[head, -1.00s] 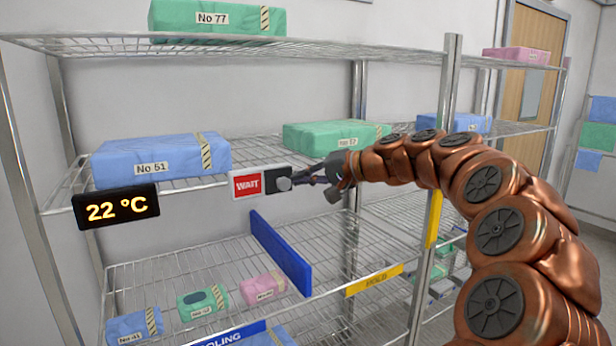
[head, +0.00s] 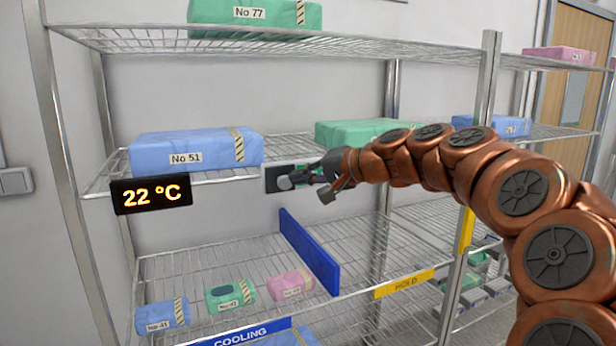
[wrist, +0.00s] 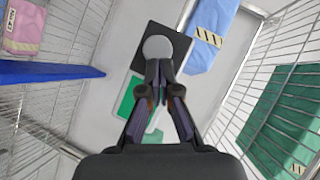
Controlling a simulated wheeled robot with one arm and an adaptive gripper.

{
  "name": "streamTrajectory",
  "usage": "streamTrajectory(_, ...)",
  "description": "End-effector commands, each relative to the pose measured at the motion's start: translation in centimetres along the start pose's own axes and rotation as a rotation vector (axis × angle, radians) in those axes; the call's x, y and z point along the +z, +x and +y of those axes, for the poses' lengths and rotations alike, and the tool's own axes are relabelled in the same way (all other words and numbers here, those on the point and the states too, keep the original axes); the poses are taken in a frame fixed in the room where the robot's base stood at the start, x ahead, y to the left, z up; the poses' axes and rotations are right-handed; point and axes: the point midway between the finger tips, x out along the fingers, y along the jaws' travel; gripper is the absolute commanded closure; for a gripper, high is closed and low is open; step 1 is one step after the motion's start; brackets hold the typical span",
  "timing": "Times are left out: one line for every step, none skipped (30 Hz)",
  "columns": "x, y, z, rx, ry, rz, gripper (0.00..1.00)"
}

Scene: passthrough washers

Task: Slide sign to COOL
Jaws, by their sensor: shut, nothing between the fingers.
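The sign on the shelf edge has a dark sliding cover (head: 272,179) with a round grey knob (head: 284,183). The cover is at the left part of the sign, and no red WAIT panel shows. In the wrist view, the dark cover (wrist: 143,38) and knob (wrist: 158,46) are beyond my fingertips. A green panel with a white border (wrist: 128,96) is bared beside the cover, partly hidden under my fingers; its word cannot be read. My gripper (head: 302,180) is shut and empty, its tips right at the knob's right side. Whether they touch it is unclear.
A temperature display (head: 151,194) reads 22 °C left of the sign. A blue package No 51 (head: 190,152) and a green package (head: 360,132) lie on the same shelf. Below, a blue divider (head: 310,252) stands between the COOLING label (head: 240,334) and the yellow HOLD label (head: 404,283).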

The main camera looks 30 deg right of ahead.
Motion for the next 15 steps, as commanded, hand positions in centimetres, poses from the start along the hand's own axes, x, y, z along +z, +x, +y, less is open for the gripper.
streamTrajectory(-0.1,-0.1,0.0,0.000,0.000,0.001,1.00)
streamTrajectory(-0.2,-0.1,0.0,0.000,0.000,0.001,1.00)
streamTrajectory(-0.3,-0.3,-0.1,0.000,-0.001,0.002,1.00)
streamTrajectory(-0.5,-0.4,-0.1,-0.001,-0.001,0.003,1.00)
streamTrajectory(-0.7,-0.6,-0.1,-0.001,-0.001,0.004,1.00)
streamTrajectory(-1.1,-0.8,-0.1,-0.001,-0.001,0.004,1.00)
streamTrajectory(-1.3,-1.1,-0.1,-0.001,-0.001,0.004,1.00)
streamTrajectory(-1.5,-1.3,-0.1,-0.001,-0.001,0.002,1.00)
streamTrajectory(-1.9,-1.6,-0.2,-0.001,-0.001,0.000,1.00)
streamTrajectory(-2.2,-1.9,-0.2,-0.002,-0.001,-0.002,1.00)
streamTrajectory(-2.5,-2.1,-0.2,-0.002,-0.001,-0.001,1.00)
streamTrajectory(-3.0,-2.5,-0.2,-0.001,-0.001,0.001,1.00)
streamTrajectory(-3.1,-3.0,0.0,-0.002,-0.002,0.002,1.00)
streamTrajectory(-2.9,-3.7,0.1,-0.003,-0.003,0.002,1.00)
streamTrajectory(-2.8,-4.5,0.1,-0.004,-0.003,0.000,1.00)
